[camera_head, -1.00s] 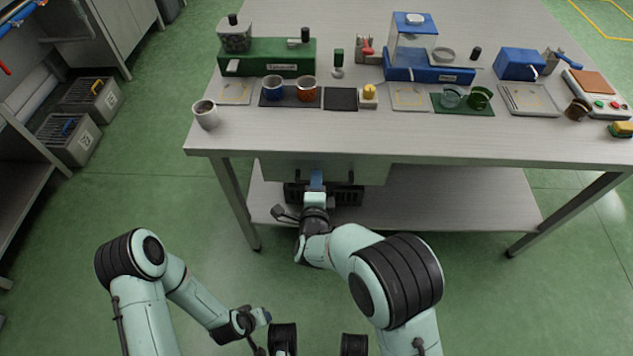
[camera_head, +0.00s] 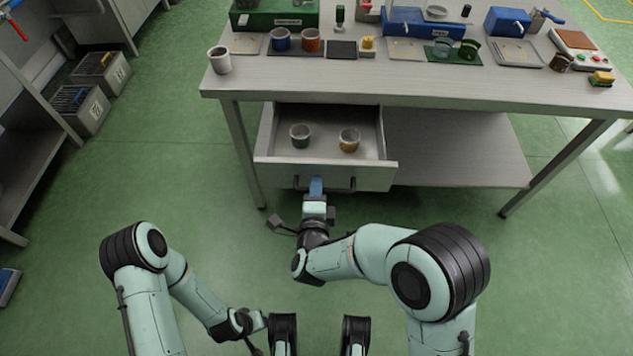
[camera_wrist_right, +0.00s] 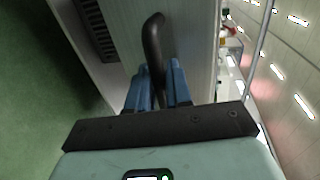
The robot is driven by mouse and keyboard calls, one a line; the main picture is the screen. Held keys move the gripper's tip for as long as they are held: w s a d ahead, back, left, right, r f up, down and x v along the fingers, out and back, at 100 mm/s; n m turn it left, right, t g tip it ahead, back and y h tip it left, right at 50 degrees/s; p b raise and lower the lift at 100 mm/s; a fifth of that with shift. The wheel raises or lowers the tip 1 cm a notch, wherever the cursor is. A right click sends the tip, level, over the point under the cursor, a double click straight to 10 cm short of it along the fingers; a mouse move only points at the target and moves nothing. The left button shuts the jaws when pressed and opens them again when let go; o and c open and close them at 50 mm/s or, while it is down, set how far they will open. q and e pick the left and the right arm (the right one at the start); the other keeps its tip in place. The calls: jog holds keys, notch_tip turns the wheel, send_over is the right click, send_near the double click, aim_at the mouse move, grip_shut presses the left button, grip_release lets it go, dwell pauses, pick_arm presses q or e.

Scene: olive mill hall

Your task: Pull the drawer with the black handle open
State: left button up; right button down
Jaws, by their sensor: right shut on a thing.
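The drawer (camera_head: 270,172) under the table stands pulled out, with its inside in view from above. In the right wrist view the blue fingers (camera_wrist_right: 160,85) are shut around the black handle (camera_wrist_right: 153,45). My left gripper (camera_head: 262,320) is low in the head view, away from the drawer; its fingers are too small to judge.
The metal table (camera_head: 420,88) carries a white cup (camera_head: 219,60) near its left corner, plus trays, cups and machines. Its lower shelf (camera_head: 450,150) is bare on the right. Grey crates (camera_head: 85,105) stand on the floor at left. Green floor in front is free.

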pick_arm(q)
jog(key=shift+s, duration=0.5)
pick_arm(e)
jog(key=shift+v, duration=0.9)
jog(key=shift+f, duration=0.15)
jog(key=c, duration=1.2)
grip_release()
jog(key=shift+c, duration=0.2)
pick_arm(q)
jog(key=shift+t, duration=0.7)
jog(key=w+r, duration=0.1)
jog(key=w+r+p, duration=0.2)
jog(key=w, duration=0.1)
jog(key=shift+d+r, duration=0.25)
jog(key=shift+d, duration=0.05)
pick_arm(e)
jog(key=v, duration=1.3)
jog(key=shift+s, duration=0.2)
